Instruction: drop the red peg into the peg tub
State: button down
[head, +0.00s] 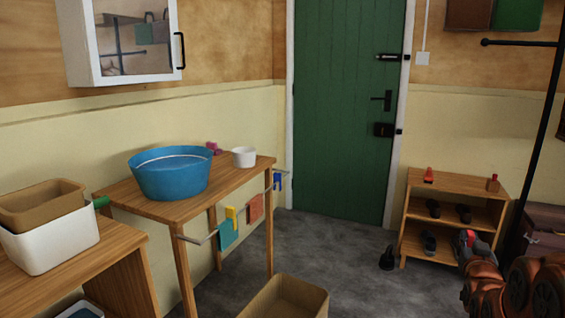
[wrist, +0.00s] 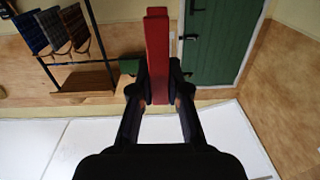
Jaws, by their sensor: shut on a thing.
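The red peg (wrist: 157,50) is upright in the wrist view, between the two black fingers of my gripper (wrist: 158,88). My gripper is shut on it and hides part of its lower sides. In the head view my gripper (head: 468,243) is at the lower right, in front of the shoe rack, with a bit of red at its tip. A small white tub (head: 244,158), which looks like the peg tub, stands on the wooden table (head: 182,209) at the left, far from my gripper. Its inside is mostly hidden.
A blue basin (head: 168,178) stands beside the small tub. A rail with cloths and pegs (head: 230,228) runs along the table's front. A tan bin (head: 285,297) stands on the floor. The shoe rack (head: 450,204) is at the right. Grey floor (head: 325,245) lies open between.

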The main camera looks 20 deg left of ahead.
aim_at(245, 164)
jog(key=u, duration=1.2)
